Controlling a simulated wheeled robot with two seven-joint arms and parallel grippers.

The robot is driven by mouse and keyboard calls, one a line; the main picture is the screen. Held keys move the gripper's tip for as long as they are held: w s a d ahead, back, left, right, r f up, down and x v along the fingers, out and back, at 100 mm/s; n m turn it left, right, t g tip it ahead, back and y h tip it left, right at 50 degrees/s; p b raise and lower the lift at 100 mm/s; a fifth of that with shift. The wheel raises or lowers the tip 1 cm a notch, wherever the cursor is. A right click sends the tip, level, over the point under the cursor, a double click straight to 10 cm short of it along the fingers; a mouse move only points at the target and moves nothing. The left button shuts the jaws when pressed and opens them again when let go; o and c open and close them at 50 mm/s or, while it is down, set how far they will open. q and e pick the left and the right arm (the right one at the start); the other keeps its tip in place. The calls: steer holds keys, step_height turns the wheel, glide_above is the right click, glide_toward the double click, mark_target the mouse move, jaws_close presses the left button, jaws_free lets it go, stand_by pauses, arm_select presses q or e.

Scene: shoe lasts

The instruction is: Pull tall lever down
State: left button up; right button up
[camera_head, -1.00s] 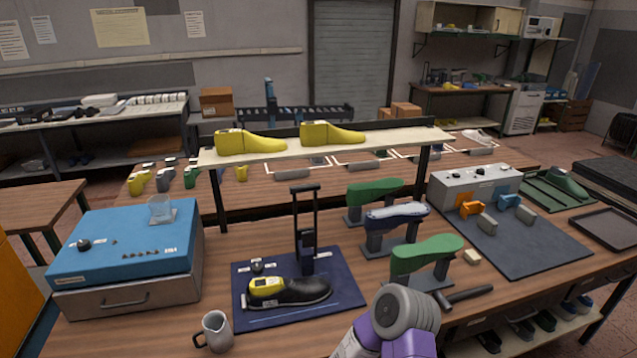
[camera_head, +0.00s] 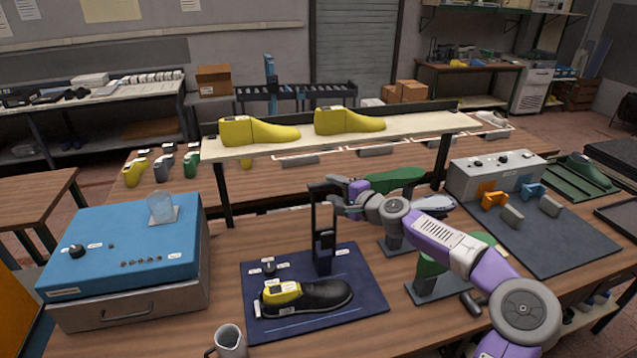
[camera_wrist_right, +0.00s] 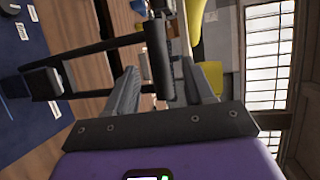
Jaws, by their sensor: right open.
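The tall lever (camera_head: 324,250) is a dark upright frame with a crossbar handle at its top, standing at the back of a dark blue mat (camera_head: 365,290). A black shoe with a yellow last (camera_head: 283,294) in it lies in front of the lever. My right gripper (camera_head: 332,188) is at the top of the lever. In the right wrist view the open fingers (camera_wrist_right: 163,88) stand on either side of the dark handle bar (camera_wrist_right: 157,50), with gaps between. The gripper partly hides the handle in the head view. My left gripper is not in view.
A shelf (camera_head: 405,134) with yellow lasts spans behind the lever. Green lasts on stands (camera_head: 430,287) sit under and beside my right arm. A blue-topped box (camera_head: 115,250) is at left, and a grey mug (camera_head: 230,340) is in front. A grey control box (camera_head: 495,177) stands at right.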

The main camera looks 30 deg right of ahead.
mark_target(327, 187)
steer(key=p+x, duration=0.1)
steer(key=x, duration=0.3)
steer(key=shift+w+a, duration=0.15)
steer(key=shift+a, duration=0.05)
steer(key=shift+p+x, duration=0.3)
steer(key=shift+x, duration=0.6)
steer(key=shift+f, duration=0.1)
steer(key=shift+c, duration=0.3)
jaws_close()
